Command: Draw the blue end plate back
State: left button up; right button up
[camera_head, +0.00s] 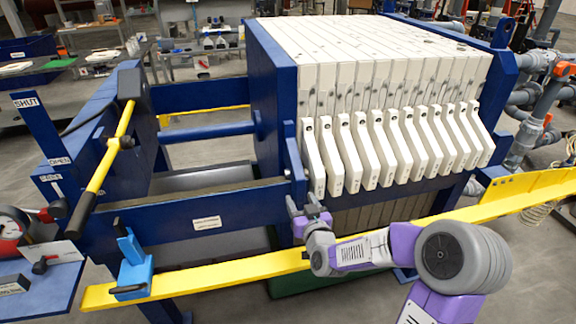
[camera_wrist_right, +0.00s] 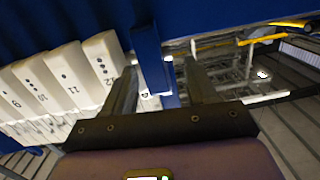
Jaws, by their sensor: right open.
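The blue end plate (camera_head: 270,95) stands upright against the row of white filter plates (camera_head: 370,60). A blue upright handle bar (camera_head: 293,165) is on its near side, low down. My right gripper (camera_head: 304,204) is at the lower end of this bar. In the right wrist view, my open right gripper (camera_wrist_right: 162,75) has the blue bar (camera_wrist_right: 150,60) between its two fingers, nearer the left one. I cannot tell whether a finger touches it. My left gripper is not in view.
A yellow rail (camera_head: 210,276) runs along the press front below my right arm. A yellow lever (camera_head: 105,165) stands at the left by the SHUT and OPEN marks. A blue clamp-like block (camera_head: 133,270) sits on the rail. The frame gap left of the end plate is free.

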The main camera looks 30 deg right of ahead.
aim_at(301, 184)
jog(key=r, duration=0.2)
jog(key=d+r, duration=0.1)
jog(key=shift+w+d+t+h, duration=0.1)
jog(key=shift+w+t+h, duration=0.3)
jog(key=shift+x, duration=3.5)
jog(key=shift+c, duration=0.4)
grip_shut()
